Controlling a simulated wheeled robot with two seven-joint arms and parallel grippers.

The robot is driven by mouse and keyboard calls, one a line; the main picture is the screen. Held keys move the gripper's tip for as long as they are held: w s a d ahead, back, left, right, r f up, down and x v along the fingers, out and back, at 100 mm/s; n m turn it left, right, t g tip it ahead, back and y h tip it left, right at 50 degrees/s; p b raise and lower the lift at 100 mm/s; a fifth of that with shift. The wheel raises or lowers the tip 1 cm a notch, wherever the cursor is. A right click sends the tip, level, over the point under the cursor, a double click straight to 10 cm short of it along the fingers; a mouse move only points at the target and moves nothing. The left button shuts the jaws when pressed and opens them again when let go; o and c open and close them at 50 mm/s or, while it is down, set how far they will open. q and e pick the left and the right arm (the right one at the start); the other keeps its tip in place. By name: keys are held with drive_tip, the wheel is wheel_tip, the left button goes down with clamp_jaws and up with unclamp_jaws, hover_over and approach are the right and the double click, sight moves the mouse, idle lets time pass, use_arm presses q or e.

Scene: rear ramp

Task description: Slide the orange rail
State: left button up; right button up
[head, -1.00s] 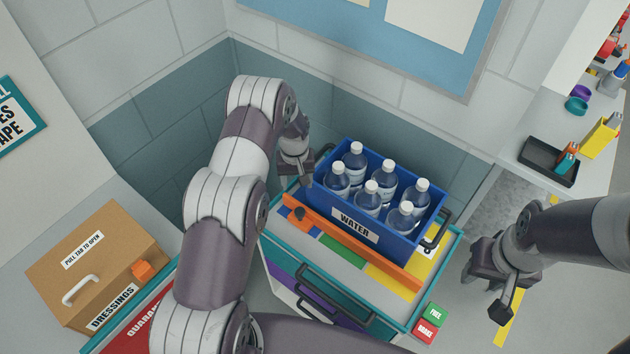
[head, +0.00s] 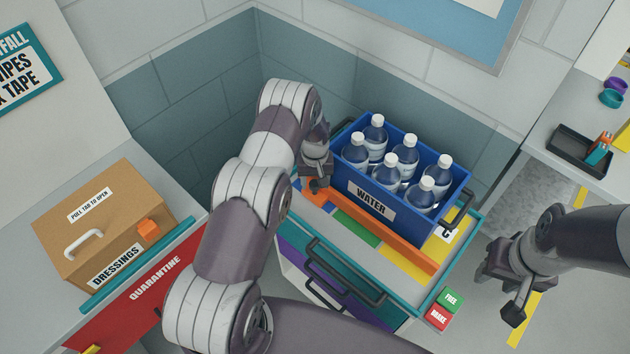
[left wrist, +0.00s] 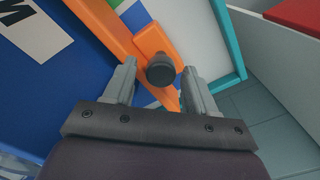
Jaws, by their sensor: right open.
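The orange rail (head: 400,247) lies along the front of the blue WATER crate (head: 430,228) on the cart top. In the left wrist view the rail (left wrist: 100,22) carries a dark round knob (left wrist: 160,70) on a wider orange plate. My left gripper (head: 316,186) is at the rail's left end and hides part of it in the head view. In the left wrist view its two fingers (left wrist: 159,72) are apart, one on each side of the knob, with gaps visible. My right gripper (head: 500,288) is open and empty, in the air right of the cart.
The crate holds several water bottles (head: 407,155). Green FREE (head: 451,298) and red BRAKE (head: 438,317) buttons sit at the cart's front right corner. Dark drawer handles (head: 345,272) face front. A DRESSINGS box (head: 105,225) stands left. Tiled walls close off the back.

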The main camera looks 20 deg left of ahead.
use_arm(q)
drive_tip(key=shift+a+f, duration=0.1)
clamp_jaws()
drive_tip(key=shift+s, duration=0.3)
drive_tip(key=s, duration=0.1)
drive_tip(key=s+a, duration=0.1)
drive_tip(key=s, duration=0.1)
drive_tip(key=s+a+p, duration=0.1)
drive_tip(key=s, duration=0.1)
drive_tip(key=shift+s, duration=0.25)
drive_tip(key=shift+c, duration=0.9)
unclamp_jaws()
drive_tip(key=o, duration=0.4)
drive_tip(key=shift+s, duration=0.15)
drive_tip(key=shift+r, duration=0.2)
wheel_tip(320, 180, up, 12)
drive_tip(key=b, duration=0.3)
drive_tip(key=shift+a+r+b, duration=0.1)
drive_tip(key=shift+r+b, duration=0.15)
drive_tip(key=shift+b, duration=0.15)
